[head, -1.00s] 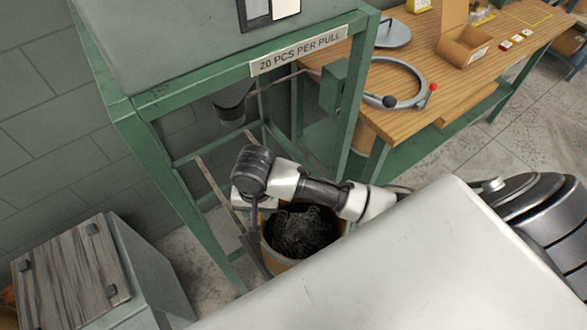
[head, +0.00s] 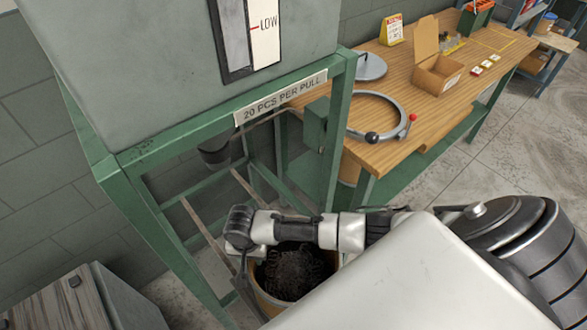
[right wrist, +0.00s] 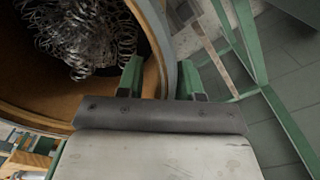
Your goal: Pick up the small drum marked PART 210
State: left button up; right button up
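An open-topped brown drum (head: 266,303) stands on the floor under the green stand, filled with tangled dark wire springs (head: 295,273). No PART 210 marking is readable on it. In the right wrist view, the drum (right wrist: 38,108) fills the upper left, with its springs (right wrist: 85,38) inside. My right gripper (head: 243,282) points down at the drum's left rim. In the wrist view its two fingers (right wrist: 160,80) stand apart on either side of the rim, one inside and one outside; they look open, though contact is hard to judge. My left gripper is out of view.
The green stand (head: 338,130) carries a grey hopper (head: 130,60) and a "20 PCS PER PULL" sign (head: 280,99), with legs and braces close around the drum. A wooden bench (head: 440,88) with a grey ring (head: 400,108) stands right. A grey cabinet (head: 125,300) stands lower left.

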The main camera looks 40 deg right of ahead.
jog(key=shift+f, duration=0.3)
grip_shut()
jog(key=shift+r, duration=0.1)
dwell(1.1)
